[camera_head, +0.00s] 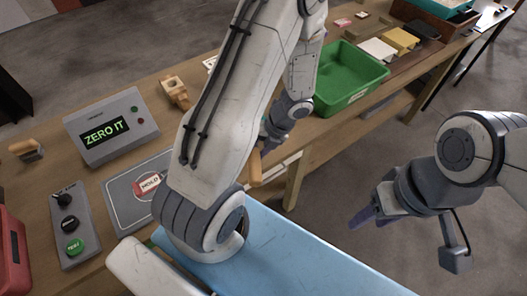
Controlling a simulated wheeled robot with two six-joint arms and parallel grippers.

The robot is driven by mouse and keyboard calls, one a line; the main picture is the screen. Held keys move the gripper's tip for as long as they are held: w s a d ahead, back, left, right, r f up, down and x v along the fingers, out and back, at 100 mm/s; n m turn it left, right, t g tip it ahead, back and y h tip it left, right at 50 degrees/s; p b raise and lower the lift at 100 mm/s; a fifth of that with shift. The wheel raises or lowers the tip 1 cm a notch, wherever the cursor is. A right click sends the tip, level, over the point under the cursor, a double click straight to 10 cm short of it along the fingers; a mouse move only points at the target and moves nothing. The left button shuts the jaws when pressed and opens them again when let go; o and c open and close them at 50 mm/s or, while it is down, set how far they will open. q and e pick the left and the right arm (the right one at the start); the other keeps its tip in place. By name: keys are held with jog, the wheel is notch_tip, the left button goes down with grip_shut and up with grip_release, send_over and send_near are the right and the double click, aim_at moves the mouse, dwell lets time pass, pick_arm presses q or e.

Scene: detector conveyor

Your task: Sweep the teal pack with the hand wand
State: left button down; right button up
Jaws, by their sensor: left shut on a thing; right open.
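My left gripper (266,138) is beyond my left arm, low over the table's front edge, and partly hidden by that arm. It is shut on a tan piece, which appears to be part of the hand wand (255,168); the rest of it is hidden. My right gripper (362,216) is open and empty, over the floor in front of the table. I cannot make out the teal pack for certain; my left arm covers part of the table.
A console (108,126) reads "ZERO IT". A button panel (72,224) has a lit green button. A grey pad (122,188) bears a HOLD card (148,184). Wooden holders (174,93) stand behind. A green bin (350,75) and a teal tray (447,6) are at right.

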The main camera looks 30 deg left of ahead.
pick_arm(q)
jog(key=shift+s+a, duration=0.25)
jog(key=shift+a, duration=0.1)
jog(key=shift+w+d+r+p, duration=0.15)
jog(key=shift+d+p, duration=0.1)
jog(key=shift+p, duration=0.1)
jog(key=shift+w+d+p, duration=0.6)
jog(key=shift+d+p, duration=0.05)
jog(key=shift+d, duration=0.1)
jog(key=shift+w+d+f, duration=0.2)
jog(key=shift+w+d, duration=0.1)
jog(key=shift+d, duration=0.1)
jog(key=shift+d, duration=0.1)
dwell(2.7)
